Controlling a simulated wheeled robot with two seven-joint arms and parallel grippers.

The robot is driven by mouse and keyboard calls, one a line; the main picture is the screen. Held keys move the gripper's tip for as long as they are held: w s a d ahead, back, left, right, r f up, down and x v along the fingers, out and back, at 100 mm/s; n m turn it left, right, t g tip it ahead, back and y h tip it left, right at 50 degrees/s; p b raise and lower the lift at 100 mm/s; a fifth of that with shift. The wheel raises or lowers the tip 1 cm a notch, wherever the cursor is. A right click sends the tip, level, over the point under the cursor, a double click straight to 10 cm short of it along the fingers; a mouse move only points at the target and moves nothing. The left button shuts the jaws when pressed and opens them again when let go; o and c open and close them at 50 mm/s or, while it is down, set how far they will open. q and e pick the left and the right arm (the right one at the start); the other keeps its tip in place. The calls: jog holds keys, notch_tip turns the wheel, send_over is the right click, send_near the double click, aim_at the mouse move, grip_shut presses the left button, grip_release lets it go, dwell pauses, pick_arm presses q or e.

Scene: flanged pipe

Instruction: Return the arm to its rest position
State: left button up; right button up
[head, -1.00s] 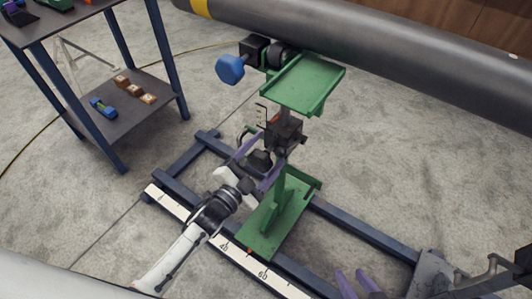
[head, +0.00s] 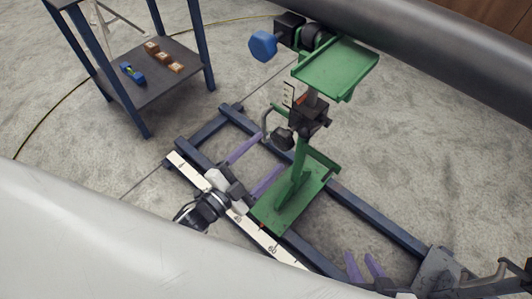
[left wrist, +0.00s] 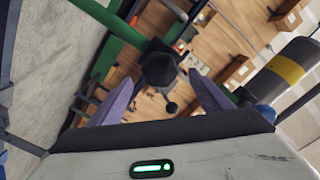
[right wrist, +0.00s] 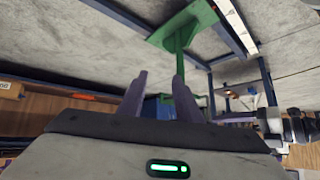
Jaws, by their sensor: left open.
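My left gripper (head: 270,152) is open and empty, with its purple fingers apart. It is low beside the green pipe stand (head: 297,190), just left of its column. The stand's dark clamp block (head: 309,117) and black knob (head: 283,139) are close beyond the fingertips, not between them. In the left wrist view, a dark knob (left wrist: 158,70) shows beyond the spread fingers (left wrist: 162,80). My right gripper (head: 360,257) is at the lower right, over the frame. In the right wrist view its fingers (right wrist: 160,76) are apart with nothing held.
A dark grey pipe (head: 440,50) crosses the upper right. The blue floor frame (head: 375,228) with a white scale (head: 190,177) carries the stand. A blue-legged table (head: 150,85) stands upper left. A large pale surface fills the lower-left foreground, hiding my left arm.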

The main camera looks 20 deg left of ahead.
jog(key=shift+r, duration=0.1)
pick_arm(q)
jog(key=s+a+f+n+g+y+p, duration=0.1)
jog(key=s+n+g+y+p, duration=0.3)
jog(key=s+n+g+p, duration=0.3)
jog(key=s+n+g, duration=0.1)
jog(key=s+n, duration=0.3)
jog(key=s, duration=0.5)
jog(key=shift+s+p, duration=0.2)
jog(key=shift+p, duration=0.15)
pick_arm(e)
jog(key=r, duration=0.5)
jog(key=shift+d+r, duration=0.2)
jog(key=shift+d, duration=0.1)
jog(key=shift+s, duration=0.15)
pick_arm(q)
jog(key=shift+a, duration=0.1)
